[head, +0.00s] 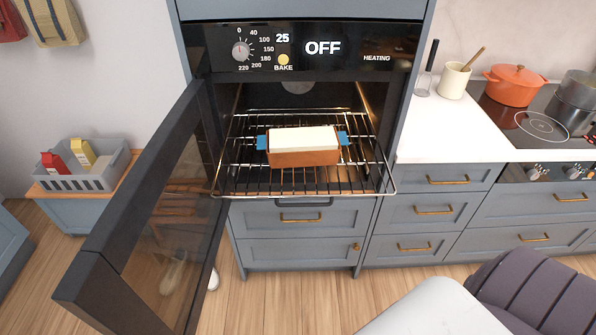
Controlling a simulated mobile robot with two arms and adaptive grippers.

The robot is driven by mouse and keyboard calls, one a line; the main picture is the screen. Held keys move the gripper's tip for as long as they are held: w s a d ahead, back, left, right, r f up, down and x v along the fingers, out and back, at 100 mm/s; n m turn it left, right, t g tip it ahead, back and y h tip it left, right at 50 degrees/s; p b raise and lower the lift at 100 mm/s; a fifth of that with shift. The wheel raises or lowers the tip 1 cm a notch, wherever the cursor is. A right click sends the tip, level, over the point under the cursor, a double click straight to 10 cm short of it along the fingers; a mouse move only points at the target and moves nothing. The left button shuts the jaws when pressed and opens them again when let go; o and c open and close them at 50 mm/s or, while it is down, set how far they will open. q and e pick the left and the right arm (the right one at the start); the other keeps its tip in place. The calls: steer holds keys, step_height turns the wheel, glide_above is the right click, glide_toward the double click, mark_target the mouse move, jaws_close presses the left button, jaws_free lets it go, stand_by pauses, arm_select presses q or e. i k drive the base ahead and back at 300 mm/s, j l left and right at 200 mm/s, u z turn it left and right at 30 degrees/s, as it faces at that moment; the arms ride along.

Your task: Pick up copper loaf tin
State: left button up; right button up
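The copper loaf tin (303,158) sits on the wire oven rack (235,180), which is pulled partly out of the open oven. The tin is upright, with its long side facing me. A pale cream filling (303,139) shows level at its top. A blue grip sits at each end of the tin, one at the left (261,142) and one at the right (343,138). Neither of my grippers can be made out in the head view, and nothing is seen touching the tin.
The oven door (150,210) stands open at the left, jutting toward me. The panel (322,48) reads OFF. A grey crate (85,180) with cartons stands at the left. The white counter (450,125) at the right has free room. An orange pot (513,86) stands on the hob.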

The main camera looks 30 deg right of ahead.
mark_target(317, 147)
steer(key=j+z, duration=0.2)
steer(key=j, duration=0.35)
steer(key=j+z, duration=0.2)
steer(key=j, duration=0.35)
steer(key=k+j+z, duration=0.2)
steer(key=j, duration=0.3)
steer(key=i, duration=0.05)
